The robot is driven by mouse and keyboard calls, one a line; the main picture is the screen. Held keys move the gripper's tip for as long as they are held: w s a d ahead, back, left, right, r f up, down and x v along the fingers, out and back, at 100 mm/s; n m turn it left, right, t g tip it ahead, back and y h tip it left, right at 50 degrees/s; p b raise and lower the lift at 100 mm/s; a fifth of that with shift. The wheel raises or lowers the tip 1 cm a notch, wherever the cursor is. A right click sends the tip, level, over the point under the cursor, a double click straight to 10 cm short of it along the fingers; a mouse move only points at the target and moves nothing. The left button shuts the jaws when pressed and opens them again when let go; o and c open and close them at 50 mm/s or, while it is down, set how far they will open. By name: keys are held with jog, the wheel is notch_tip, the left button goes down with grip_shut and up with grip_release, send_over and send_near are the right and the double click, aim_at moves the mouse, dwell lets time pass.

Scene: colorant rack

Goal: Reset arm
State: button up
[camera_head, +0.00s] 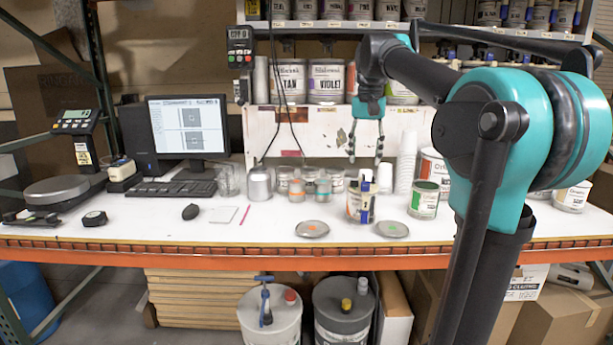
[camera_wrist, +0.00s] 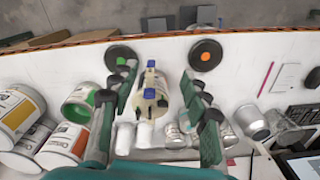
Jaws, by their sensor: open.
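My gripper (camera_head: 365,150) hangs fingers down above the white bench (camera_head: 130,222), in front of the shelf unit. Its jaws are open, with nothing between them. In the wrist view, my gripper (camera_wrist: 160,75) shows two spread fingers, with a can with blue clips (camera_wrist: 150,96) visible below and between them. In the head view, this can (camera_head: 361,200) stands upright on the bench under the gripper, clearly apart from it.
Round lids with an orange mark (camera_head: 312,229) and a green mark (camera_head: 392,229) lie near the bench's front edge. A green-label can (camera_head: 424,200) and stacked white cups (camera_head: 406,165) stand to the right. A monitor (camera_head: 188,127) and scale (camera_head: 65,188) are left.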

jog(key=s+d+f+n+t, duration=0.1)
jog(key=s+f, duration=0.2)
jog(key=f, duration=0.7)
jog(key=s+d+f+n+t, duration=0.1)
jog(key=s+f, duration=0.2)
jog(key=f, duration=0.8)
jog(key=s+d+f+n+t, duration=0.1)
jog(key=s+f, duration=1.4)
jog(key=f, duration=0.3)
jog(key=shift+s+t, duration=0.4)
